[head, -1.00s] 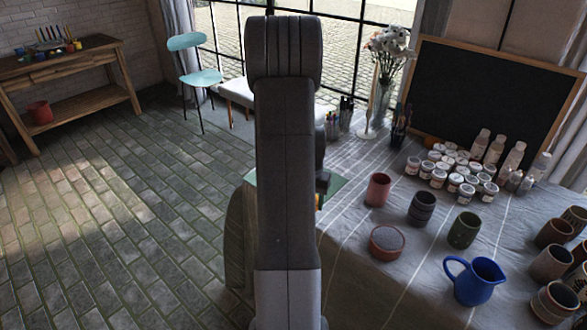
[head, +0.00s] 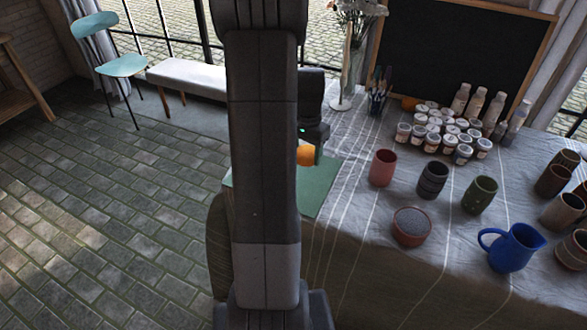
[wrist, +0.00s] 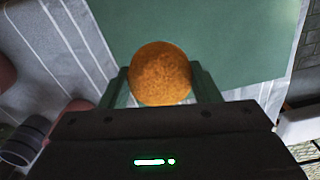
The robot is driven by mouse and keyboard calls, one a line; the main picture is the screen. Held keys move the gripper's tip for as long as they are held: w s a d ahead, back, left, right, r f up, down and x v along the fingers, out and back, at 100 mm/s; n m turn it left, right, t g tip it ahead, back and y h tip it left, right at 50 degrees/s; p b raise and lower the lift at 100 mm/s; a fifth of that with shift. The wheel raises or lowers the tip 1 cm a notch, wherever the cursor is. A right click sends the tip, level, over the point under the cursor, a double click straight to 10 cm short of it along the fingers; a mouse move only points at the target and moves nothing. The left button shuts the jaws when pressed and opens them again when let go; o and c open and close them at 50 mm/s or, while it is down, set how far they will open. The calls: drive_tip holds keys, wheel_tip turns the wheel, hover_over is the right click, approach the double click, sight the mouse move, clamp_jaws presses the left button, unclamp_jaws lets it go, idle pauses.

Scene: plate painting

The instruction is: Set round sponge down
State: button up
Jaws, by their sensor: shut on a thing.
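The round sponge (wrist: 160,73) is orange and sits between the fingers of my gripper (wrist: 163,88) in the wrist view. My gripper is shut on it. In the head view the sponge (head: 306,155) shows as an orange patch just right of my arm, below the dark wrist. Beneath it lies a flat green mat (head: 318,190) on the striped grey tablecloth. The green mat (wrist: 225,50) also fills the upper right of the wrist view. I cannot tell for sure whether the sponge touches the mat. My arm hides part of the mat in the head view.
Several paint jars (head: 445,130) stand behind. A brush holder (head: 378,92) is near the back edge.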

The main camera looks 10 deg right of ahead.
sight(307, 151)
wheel_tip(307, 151, down, 7)
drive_tip(key=shift+f, duration=0.15)
idle(0.4)
drive_tip(key=shift+f+b, duration=0.2)
drive_tip(key=shift+b, duration=0.1)
drive_tip(key=o, duration=0.9)
wheel_tip(307, 151, up, 12)
drive_tip(key=shift+r+p, duration=0.2)
drive_tip(key=shift+p, duration=0.35)
drive_tip(key=shift+f, duration=0.1)
